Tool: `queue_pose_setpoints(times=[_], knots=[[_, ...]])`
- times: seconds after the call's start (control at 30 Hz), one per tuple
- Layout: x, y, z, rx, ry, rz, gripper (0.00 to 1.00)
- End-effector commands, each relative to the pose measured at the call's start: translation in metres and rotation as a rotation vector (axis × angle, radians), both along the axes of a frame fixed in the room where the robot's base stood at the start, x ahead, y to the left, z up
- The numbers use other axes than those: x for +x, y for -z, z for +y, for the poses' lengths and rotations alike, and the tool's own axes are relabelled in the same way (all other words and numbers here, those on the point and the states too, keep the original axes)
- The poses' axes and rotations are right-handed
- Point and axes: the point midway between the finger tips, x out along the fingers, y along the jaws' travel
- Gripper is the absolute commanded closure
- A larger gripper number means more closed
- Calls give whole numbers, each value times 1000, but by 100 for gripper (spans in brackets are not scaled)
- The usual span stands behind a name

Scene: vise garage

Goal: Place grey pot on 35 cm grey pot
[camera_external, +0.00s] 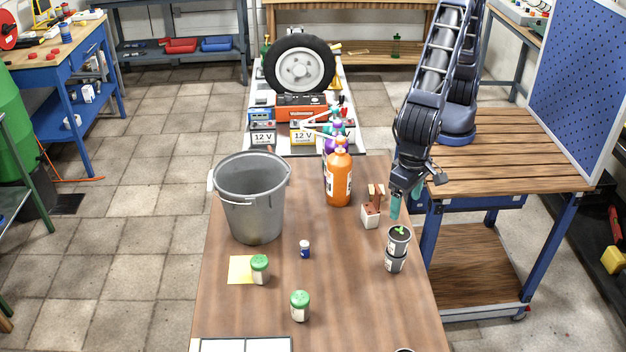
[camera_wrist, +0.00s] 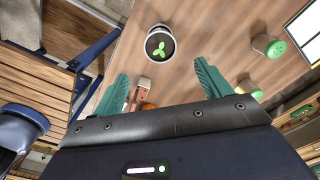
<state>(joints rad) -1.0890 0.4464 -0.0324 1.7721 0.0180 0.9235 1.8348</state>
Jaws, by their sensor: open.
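A grey pot (camera_external: 398,241) with a pale label and a small green seedling stands near the right edge of the brown table. It sits on top of another grey pot (camera_external: 395,262), and the stack looks upright. My gripper (camera_external: 406,205) is open and empty, just behind and above the stack and apart from it. In the wrist view the upper pot (camera_wrist: 152,57) and its seedling lie beyond my open teal fingers (camera_wrist: 158,85). The lower pot is mostly hidden there. A much larger grey bucket (camera_external: 250,205) stands at the table's back left.
A white holder with brown pieces (camera_external: 371,215) and an orange bottle (camera_external: 339,182) stand behind the stack. Green-lidded jars (camera_external: 300,306), a small blue-labelled bottle (camera_external: 305,249) and a yellow note (camera_external: 240,270) are left. A slatted bench (camera_external: 500,150) is right. The table's front middle is clear.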

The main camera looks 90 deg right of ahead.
Motion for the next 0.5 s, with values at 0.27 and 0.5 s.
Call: queue_pose_setpoints(times=[0.27, 0.5], knots=[[31, -35, -49, 26, -40, -15, 23], [71, -95, -154, 65, -148, -58, 23]])
